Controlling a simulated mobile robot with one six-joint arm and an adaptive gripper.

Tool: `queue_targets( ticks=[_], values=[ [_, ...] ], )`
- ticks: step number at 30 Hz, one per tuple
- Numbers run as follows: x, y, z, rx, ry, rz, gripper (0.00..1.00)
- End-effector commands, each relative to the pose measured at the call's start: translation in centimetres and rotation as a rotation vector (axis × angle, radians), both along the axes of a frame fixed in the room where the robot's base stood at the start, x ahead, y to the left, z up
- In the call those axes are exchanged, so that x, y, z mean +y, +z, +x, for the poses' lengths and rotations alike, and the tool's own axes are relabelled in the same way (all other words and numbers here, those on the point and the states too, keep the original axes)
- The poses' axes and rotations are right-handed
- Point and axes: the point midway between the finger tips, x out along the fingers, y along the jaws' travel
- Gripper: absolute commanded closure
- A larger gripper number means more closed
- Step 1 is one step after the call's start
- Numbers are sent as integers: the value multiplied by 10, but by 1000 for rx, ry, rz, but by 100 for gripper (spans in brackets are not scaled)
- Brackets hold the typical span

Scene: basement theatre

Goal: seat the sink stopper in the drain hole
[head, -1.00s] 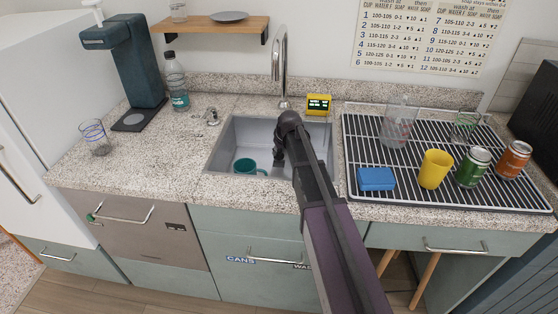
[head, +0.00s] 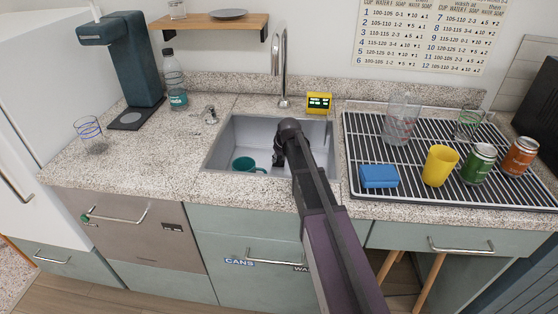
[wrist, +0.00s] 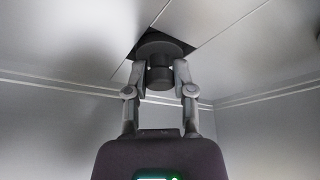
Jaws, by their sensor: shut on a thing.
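In the wrist view my gripper (wrist: 160,76) is shut on the dark sink stopper (wrist: 159,48), its fingers on either side of the stem. The stopper's wide disc faces the grey sink floor. A dark, angular drain hole (wrist: 134,50) shows around the disc's edges, so the two roughly line up. I cannot tell whether the disc touches the floor or sits in the hole. In the head view my gripper (head: 279,157) reaches down into the grey sink (head: 240,135); the stopper and drain are hidden there.
A teal mug (head: 243,164) stands in the sink left of my gripper. The faucet (head: 283,70) rises behind the sink, beside a small yellow device (head: 319,103). At right, a drying rack (head: 365,140) holds a blue sponge (head: 379,176), a yellow cup (head: 439,166), cans and glasses.

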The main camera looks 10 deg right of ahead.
Motion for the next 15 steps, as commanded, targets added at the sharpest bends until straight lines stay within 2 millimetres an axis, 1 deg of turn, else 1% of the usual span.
queue_targets(
  ticks=[6, 11, 12, 14, 15],
  values=[
    [0, 0, 0, 0, 0, 0, 100],
    [0, -4, 0, 0, 0, 0, 100],
    [0, -3, 0, 0, 0, 0, 62],
    [0, -3, 0, 0, 0, 0, 44],
    [0, -3, 0, 0, 0, 0, 33]
  ],
)
